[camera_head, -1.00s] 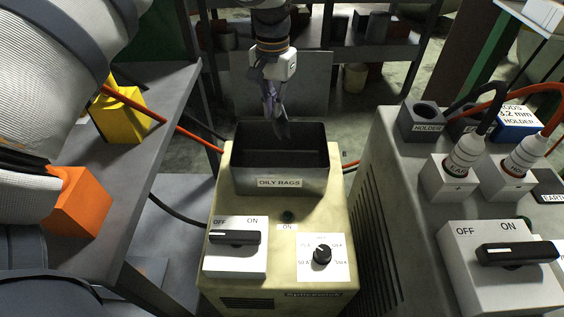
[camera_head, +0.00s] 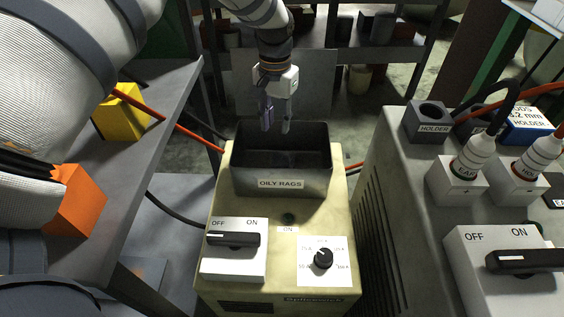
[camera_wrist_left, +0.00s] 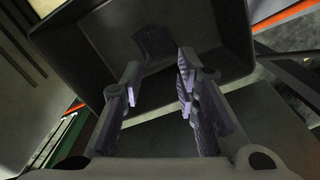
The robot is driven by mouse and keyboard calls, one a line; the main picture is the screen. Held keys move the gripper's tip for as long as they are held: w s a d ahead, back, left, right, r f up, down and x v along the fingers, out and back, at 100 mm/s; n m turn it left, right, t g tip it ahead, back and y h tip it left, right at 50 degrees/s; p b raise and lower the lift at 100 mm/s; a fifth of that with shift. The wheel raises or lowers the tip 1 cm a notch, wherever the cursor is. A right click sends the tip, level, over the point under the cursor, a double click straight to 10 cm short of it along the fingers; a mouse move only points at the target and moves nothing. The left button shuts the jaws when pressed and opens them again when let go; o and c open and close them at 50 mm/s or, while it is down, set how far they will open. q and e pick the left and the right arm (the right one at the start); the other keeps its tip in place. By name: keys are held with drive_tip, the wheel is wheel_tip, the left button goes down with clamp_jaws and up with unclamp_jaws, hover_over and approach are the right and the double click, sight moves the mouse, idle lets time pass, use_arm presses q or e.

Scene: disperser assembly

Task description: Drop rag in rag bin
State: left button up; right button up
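The rag bin (camera_head: 281,184), a dark open box labelled OILY RAGS, sits on top of a cream-coloured machine. My left gripper (camera_head: 276,128) is over the back part of the bin with its two fingers apart and nothing between them. The left wrist view also shows the open fingers (camera_wrist_left: 157,85) above the bin (camera_wrist_left: 215,40). A dark grey cloth-like shape, apparently the rag (camera_wrist_left: 154,46), lies inside the bin there. In the head view the bin's inside is too dark to make the rag out. My right gripper is not in view.
The cream machine (camera_head: 225,285) carries an OFF/ON switch (camera_head: 234,245) and a dial (camera_head: 323,260) in front of the bin. A grey machine (camera_head: 395,215) with a holder and cable plugs stands at the right. A grey table (camera_head: 165,110) is at the left.

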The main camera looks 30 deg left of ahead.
use_arm(q)
drive_tip(key=o, duration=1.1)
drive_tip(key=shift+c, duration=0.2)
wheel_tip(320, 180, up, 6)
drive_tip(key=shift+f+p, duration=0.25)
drive_tip(key=shift+p, duration=0.55)
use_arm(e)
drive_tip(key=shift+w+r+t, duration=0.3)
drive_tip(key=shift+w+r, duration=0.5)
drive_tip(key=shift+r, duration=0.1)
use_arm(q)
wheel_tip(320, 180, up, 12)
